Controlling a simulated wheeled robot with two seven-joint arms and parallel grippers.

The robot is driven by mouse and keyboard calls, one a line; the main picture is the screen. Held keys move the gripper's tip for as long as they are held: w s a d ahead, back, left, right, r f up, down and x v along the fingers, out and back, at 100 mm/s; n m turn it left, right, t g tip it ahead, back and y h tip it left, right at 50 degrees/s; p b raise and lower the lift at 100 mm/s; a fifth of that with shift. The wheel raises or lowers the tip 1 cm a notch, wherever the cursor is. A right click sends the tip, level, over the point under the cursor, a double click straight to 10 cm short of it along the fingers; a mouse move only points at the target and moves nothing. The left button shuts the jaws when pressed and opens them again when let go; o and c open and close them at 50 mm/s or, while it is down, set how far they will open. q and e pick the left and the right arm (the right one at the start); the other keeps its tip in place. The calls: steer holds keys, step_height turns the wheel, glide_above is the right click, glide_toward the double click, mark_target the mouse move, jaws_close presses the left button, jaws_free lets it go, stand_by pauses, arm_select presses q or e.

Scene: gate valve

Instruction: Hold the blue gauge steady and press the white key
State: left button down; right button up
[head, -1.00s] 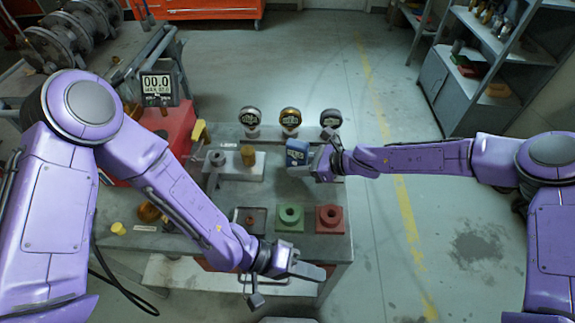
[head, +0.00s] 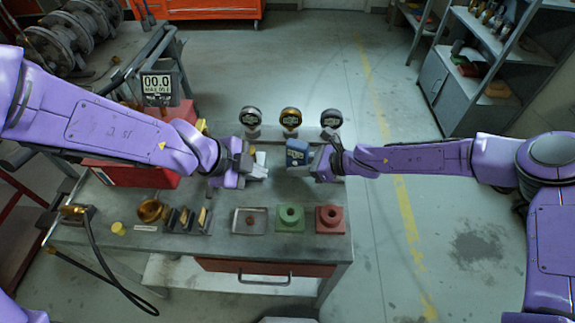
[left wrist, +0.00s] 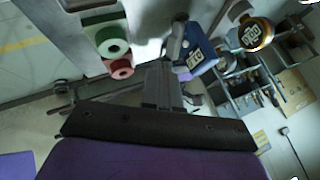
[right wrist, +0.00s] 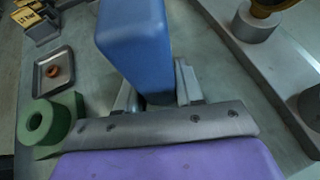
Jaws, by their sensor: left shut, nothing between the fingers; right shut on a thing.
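The blue gauge (head: 297,147) is upright above the middle of the bench, its display facing the head camera. My right gripper (head: 316,161) is shut on it from the right; in the right wrist view the fingers (right wrist: 157,92) flank the lower part of the blue body (right wrist: 135,45). My left gripper (head: 262,172) is shut and empty, just left of the gauge with a small gap. In the left wrist view its fingers (left wrist: 165,84) point toward the gauge (left wrist: 200,54). I cannot make out the white key in any view.
Three round gauges (head: 290,118) stand on a rail behind. A green block (head: 289,218), a red block (head: 330,218) and a grey tray (head: 249,221) sit at the bench front. A display (head: 157,84) reads 00.0. A brass fitting and hose lie at left.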

mark_target(295, 163)
arm_select(q)
steer(key=x, duration=1)
steer(key=shift+s, duration=0.15)
steer(key=w, duration=0.1)
steer(key=w+d, duration=0.1)
steer(key=shift+w+r, duration=0.2)
steer(key=shift+w, duration=0.15)
arm_select(e)
steer(key=shift+d+f, duration=0.1)
arm_select(q)
steer(key=shift+w, duration=0.5)
steer(key=shift+w+d+r, duration=0.1)
steer(key=shift+w+d, duration=0.05)
